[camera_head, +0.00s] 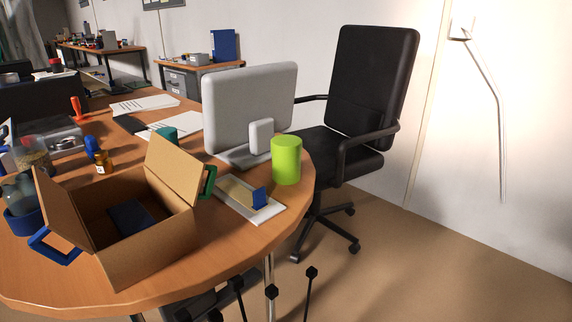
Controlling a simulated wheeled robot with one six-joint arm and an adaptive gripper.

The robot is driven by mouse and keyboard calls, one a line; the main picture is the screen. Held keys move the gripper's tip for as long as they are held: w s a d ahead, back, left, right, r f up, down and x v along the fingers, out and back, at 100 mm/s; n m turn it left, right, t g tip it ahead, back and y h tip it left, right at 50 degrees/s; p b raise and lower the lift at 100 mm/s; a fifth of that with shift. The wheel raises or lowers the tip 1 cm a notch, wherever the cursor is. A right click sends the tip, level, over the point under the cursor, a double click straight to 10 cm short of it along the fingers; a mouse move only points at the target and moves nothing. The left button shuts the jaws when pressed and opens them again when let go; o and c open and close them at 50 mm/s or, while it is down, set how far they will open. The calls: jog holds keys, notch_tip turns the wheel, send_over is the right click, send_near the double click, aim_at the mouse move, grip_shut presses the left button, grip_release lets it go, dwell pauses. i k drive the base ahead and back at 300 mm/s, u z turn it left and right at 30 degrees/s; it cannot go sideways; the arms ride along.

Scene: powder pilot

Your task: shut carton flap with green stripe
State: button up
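An open brown cardboard carton (155,250) stands near the front edge of the round wooden table. Its right flap (174,168) stands up, leaning to the right. A green strip shaped like a handle (209,182) shows at that flap's right side; how it is fixed is hard to see. The left flap (60,208) is also raised, and a blue handle-shaped strip (52,247) shows beside it. A dark blue flat object (131,217) lies inside the carton. My gripper is not recognisable in this view.
Right of the carton are a white tray (266,214) with a blue-ended item, a lime green cylinder (286,160) and a monitor (247,105). Jars (30,155) crowd the left. A black office chair (362,100) stands behind right. Thin black rods (271,293) rise in the foreground.

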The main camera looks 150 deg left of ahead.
aim_at(181, 170)
jog(key=z, duration=2.25)
jog(key=k, duration=2.85)
jog(key=z, duration=0.95)
jog(key=k, duration=0.65)
jog(key=z, duration=1)
